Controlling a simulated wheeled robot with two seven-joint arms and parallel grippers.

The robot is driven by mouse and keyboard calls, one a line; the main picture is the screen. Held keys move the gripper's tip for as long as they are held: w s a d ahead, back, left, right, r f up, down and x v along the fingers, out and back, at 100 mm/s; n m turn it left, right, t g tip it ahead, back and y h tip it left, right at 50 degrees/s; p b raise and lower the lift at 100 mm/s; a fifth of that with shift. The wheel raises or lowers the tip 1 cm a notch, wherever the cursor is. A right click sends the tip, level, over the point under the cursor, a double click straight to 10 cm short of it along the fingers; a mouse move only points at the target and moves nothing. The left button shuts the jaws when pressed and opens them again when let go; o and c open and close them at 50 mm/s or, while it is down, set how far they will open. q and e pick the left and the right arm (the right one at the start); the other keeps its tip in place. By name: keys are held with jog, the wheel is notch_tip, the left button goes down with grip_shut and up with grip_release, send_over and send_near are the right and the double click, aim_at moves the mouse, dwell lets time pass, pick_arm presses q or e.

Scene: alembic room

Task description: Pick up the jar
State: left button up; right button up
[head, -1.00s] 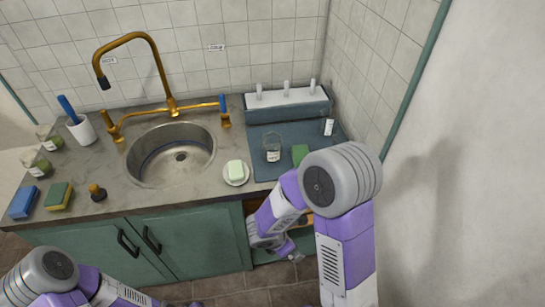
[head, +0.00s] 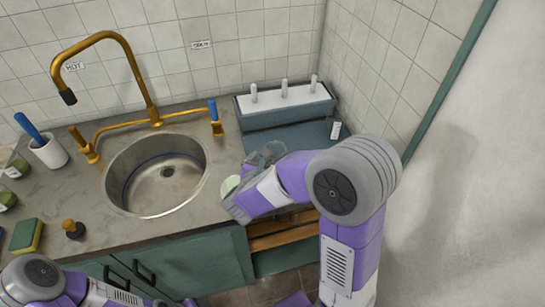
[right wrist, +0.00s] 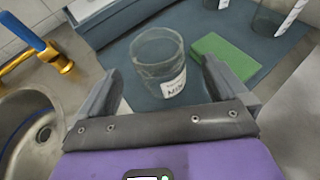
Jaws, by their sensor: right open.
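The jar is clear glass with a white label. It stands upright on the blue-grey mat, and in the right wrist view the jar (right wrist: 158,58) is ahead of my right gripper (right wrist: 161,72), roughly between its fingers. The fingers are spread, with gaps on both sides of the jar; whether its near part is inside the jaws is hard to tell. In the head view my right gripper (head: 258,165) is over the counter's right part, and the jar (head: 272,148) is partly hidden by it. My left arm shows at the bottom left, its gripper out of frame.
A flat green pad (right wrist: 226,55) lies close right of the jar. A second clear container (right wrist: 270,18) with a label stands farther right. The sink (head: 155,175) and brass tap (head: 145,85) are left. A blue-grey rack (head: 285,107) stands behind, near the tiled wall.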

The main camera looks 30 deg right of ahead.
aim_at(272, 161)
jog(key=shift+w+d+f, duration=0.1)
jog(key=shift+d+f, duration=0.1)
jog(key=shift+f, duration=0.05)
jog(key=shift+w+d+f+b, duration=0.85)
jog(key=shift+w+d+f, duration=0.2)
jog(key=shift+w+f, duration=0.1)
jog(key=shift+w+d+f, duration=0.1)
jog(key=shift+w+d, duration=0.2)
jog(key=shift+w, duration=0.05)
jog(key=shift+c, duration=0.5)
